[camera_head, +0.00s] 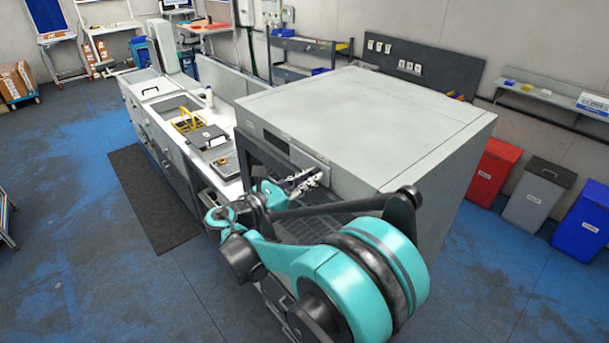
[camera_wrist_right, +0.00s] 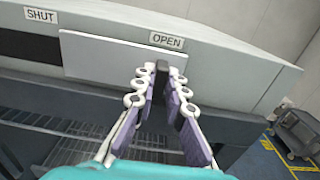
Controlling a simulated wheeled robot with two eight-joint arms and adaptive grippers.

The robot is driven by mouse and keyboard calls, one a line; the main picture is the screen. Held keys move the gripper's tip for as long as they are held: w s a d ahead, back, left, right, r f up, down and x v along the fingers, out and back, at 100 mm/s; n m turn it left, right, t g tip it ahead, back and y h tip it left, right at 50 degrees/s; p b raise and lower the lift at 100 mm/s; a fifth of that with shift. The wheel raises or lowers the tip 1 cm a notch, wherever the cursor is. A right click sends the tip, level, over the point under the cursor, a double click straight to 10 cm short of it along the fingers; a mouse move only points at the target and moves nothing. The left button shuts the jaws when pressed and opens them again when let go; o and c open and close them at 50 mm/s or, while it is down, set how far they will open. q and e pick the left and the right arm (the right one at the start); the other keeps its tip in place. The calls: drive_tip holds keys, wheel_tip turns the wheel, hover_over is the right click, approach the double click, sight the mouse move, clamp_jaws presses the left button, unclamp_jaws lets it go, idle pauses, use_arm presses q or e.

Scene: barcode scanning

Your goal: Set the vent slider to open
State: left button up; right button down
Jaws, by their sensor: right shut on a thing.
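The vent slider is a pale flat plate (camera_wrist_right: 100,55) on the front of a large grey cabinet (camera_head: 390,115). In the right wrist view the plate reaches below the OPEN label (camera_wrist_right: 167,40). A dark slot (camera_wrist_right: 28,43) is uncovered below the SHUT label (camera_wrist_right: 41,14). The plate also shows in the head view (camera_head: 308,160). My right gripper (camera_head: 312,180) is at the cabinet front; its fingers (camera_wrist_right: 162,78) are shut on a dark knob (camera_wrist_right: 162,66) at the plate's right end. The fingertips partly hide the knob. My left gripper is not in view.
A grille (camera_wrist_right: 75,140) lies below the slider on the cabinet front. Red (camera_head: 492,170), grey (camera_head: 540,195) and blue (camera_head: 585,225) bins stand to the right. The floor at left is open.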

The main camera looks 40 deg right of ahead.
drive_tip(key=shift+s, duration=0.15)
drive_tip(key=c, duration=1.6)
unclamp_jaws()
drive_tip(key=shift+o, duration=0.2)
drive_tip(key=shift+s, duration=0.2)
drive_tip(key=shift+w, duration=0.1)
drive_tip(key=s+a, duration=0.1)
drive_tip(key=a, duration=1.1)
